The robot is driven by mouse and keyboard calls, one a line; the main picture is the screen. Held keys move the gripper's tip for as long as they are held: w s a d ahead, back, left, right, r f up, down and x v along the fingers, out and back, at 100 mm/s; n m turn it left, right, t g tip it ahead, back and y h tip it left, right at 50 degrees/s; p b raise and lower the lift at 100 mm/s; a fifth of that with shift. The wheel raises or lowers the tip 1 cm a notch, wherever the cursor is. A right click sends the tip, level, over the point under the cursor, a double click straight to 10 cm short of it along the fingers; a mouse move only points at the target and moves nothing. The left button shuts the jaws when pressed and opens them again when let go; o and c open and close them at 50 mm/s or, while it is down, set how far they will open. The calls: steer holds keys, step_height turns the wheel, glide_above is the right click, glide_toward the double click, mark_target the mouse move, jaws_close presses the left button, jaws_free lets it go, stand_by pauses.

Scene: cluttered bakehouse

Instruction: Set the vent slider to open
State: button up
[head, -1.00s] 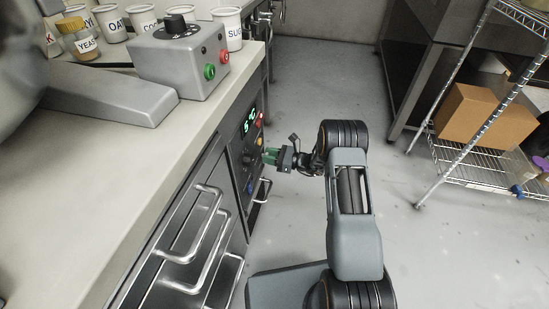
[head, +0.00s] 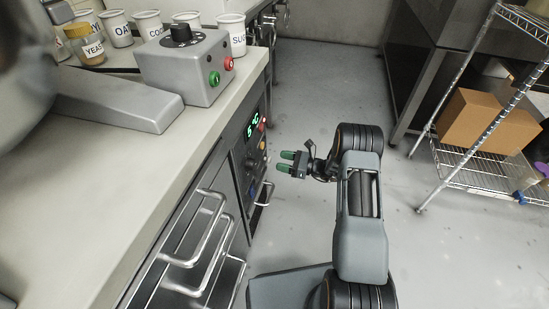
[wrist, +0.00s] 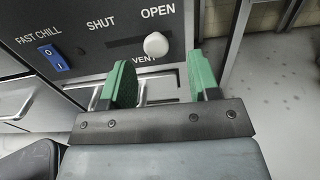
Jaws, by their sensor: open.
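The vent slider's white round knob (wrist: 156,45) shows in the wrist view, on a dark control panel (wrist: 82,47). It sits at the right end of its slot, below the word OPEN, with the empty slot running left towards SHUT. My gripper (wrist: 157,72) is open and empty, its green fingers pointing towards the panel. The knob lies between the two fingertips in the picture, beyond them. In the head view my gripper (head: 284,162) stands to the right of the panel (head: 249,150), with a gap between them. The slider is too small to make out there.
A blue FAST CHILL switch (wrist: 53,58) is left of the slider. Metal drawer handles (head: 195,245) stick out below the counter (head: 125,180). A wire rack (head: 500,175) with a cardboard box (head: 487,125) stands at the right.

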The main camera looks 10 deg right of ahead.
steer(key=p+v, duration=0.1)
steer(key=v, duration=0.8)
steer(key=shift+p, duration=0.3)
steer(key=shift+d, duration=0.1)
steer(key=s+a+r+n+g+h+p, duration=0.25)
steer(key=r+n+p, duration=0.2)
steer(key=r, duration=0.45)
steer(key=s+a+r+n+g+h+p, duration=0.1)
steer(key=s+a+r+n+g+p, duration=0.3)
steer(key=r, duration=0.5)
steer(key=s+a+r+n+g+h+p, duration=0.2)
steer(key=r+p, duration=0.3)
steer(key=r, duration=0.4)
steer(key=s+r+n+t+h+p, duration=0.1)
steer(key=s+r+n+h+p, duration=0.2)
steer(key=r, duration=0.6)
steer(key=s+d+r+n+t+h+p, duration=0.1)
steer(key=s+r+n+t+h+p, duration=0.1)
steer(key=s+r+n+h+p, duration=0.2)
steer(key=s+d+r+n+t+h+p, duration=0.1)
steer(key=s+r+n+h+p, duration=0.3)
steer(key=s+r+p, duration=0.4)
step_height(320, 180, up, 6)
steer(key=shift+d+r+n+p, duration=0.15)
steer(key=shift+d+n+p, duration=0.05)
steer(key=shift+n+p, duration=0.8)
steer(key=shift+m+t, duration=0.25)
